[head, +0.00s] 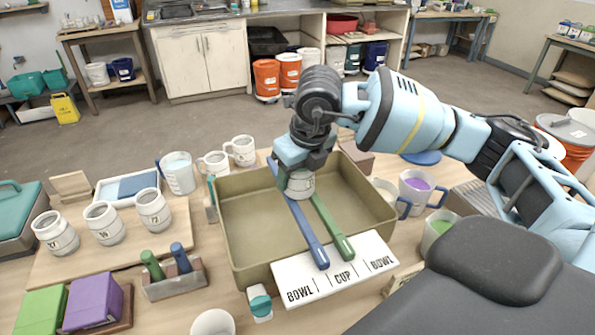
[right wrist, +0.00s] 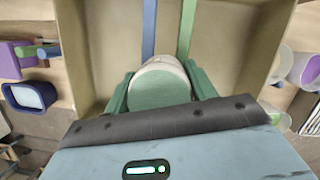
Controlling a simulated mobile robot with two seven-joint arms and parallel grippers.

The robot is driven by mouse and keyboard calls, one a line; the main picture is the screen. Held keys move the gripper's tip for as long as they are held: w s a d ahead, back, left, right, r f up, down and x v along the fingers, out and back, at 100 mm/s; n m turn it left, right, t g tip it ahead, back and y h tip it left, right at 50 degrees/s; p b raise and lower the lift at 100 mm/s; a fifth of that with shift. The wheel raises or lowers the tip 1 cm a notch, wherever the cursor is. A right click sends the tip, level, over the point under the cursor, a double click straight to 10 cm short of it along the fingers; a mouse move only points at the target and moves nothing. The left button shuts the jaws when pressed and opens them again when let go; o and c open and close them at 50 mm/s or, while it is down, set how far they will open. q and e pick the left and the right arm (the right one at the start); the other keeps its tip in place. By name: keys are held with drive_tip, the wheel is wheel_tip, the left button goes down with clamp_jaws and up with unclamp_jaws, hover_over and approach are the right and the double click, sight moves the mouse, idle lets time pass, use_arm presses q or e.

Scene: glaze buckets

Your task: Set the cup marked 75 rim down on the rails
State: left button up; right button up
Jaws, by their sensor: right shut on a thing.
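My right gripper (head: 303,170) is shut on a pale cup (head: 300,186), above the tan basin in the middle of the table. The cup also shows between the green fingers in the right wrist view (right wrist: 160,83), with a green round face toward the camera. Its number is not readable, and I cannot tell whether it touches the rails. The blue rail (head: 310,238) and the green rail (head: 333,230) lie side by side across the basin (head: 235,225). Their near ends rest by a white card (head: 335,272) reading BOWL, CUP, BOWL. My left gripper is not in view.
Several marked cups (head: 104,222) stand on a board at the left. Two white mugs (head: 240,150) and a measuring jug (head: 178,172) stand behind. Mugs with purple (head: 416,187) and green (head: 438,228) contents stand right of the basin. A holder with handled tools (head: 175,278) is at the front left.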

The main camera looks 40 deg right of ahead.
drive_tip(key=shift+f, duration=0.15)
drive_tip(key=o, duration=1.1)
drive_tip(key=shift+o, duration=0.2)
drive_tip(key=v, duration=0.8)
drive_tip(key=shift+f, duration=0.1)
